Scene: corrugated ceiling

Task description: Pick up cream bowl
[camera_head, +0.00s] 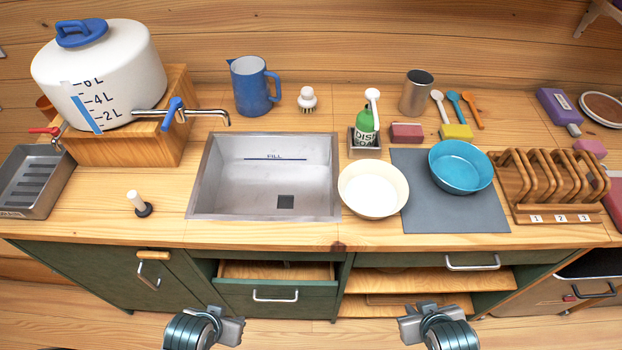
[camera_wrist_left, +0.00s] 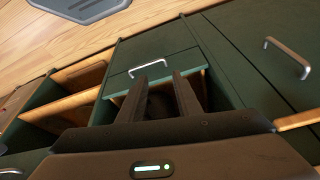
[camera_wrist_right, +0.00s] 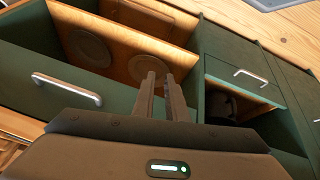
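The cream bowl (camera_head: 373,189) stands upright and empty on the wooden counter, just right of the sink. Its right rim reaches the edge of the grey mat (camera_head: 455,217). My left gripper (camera_head: 232,329) is low in front of the cabinets, its fingers apart with nothing between them in the left wrist view (camera_wrist_left: 160,82). My right gripper (camera_head: 408,328) is also low in front of the cabinets, below the bowl and far from it. Its fingers show a narrow gap in the right wrist view (camera_wrist_right: 161,80) and hold nothing. Neither wrist view shows the bowl.
A blue bowl (camera_head: 461,167) stands on the mat, right of the cream bowl. A soap bottle (camera_head: 365,127) in a small holder is behind it. The sink (camera_head: 265,177) lies left, and a wooden rack (camera_head: 550,185) right. Below, a drawer (camera_head: 275,291) sits partly open.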

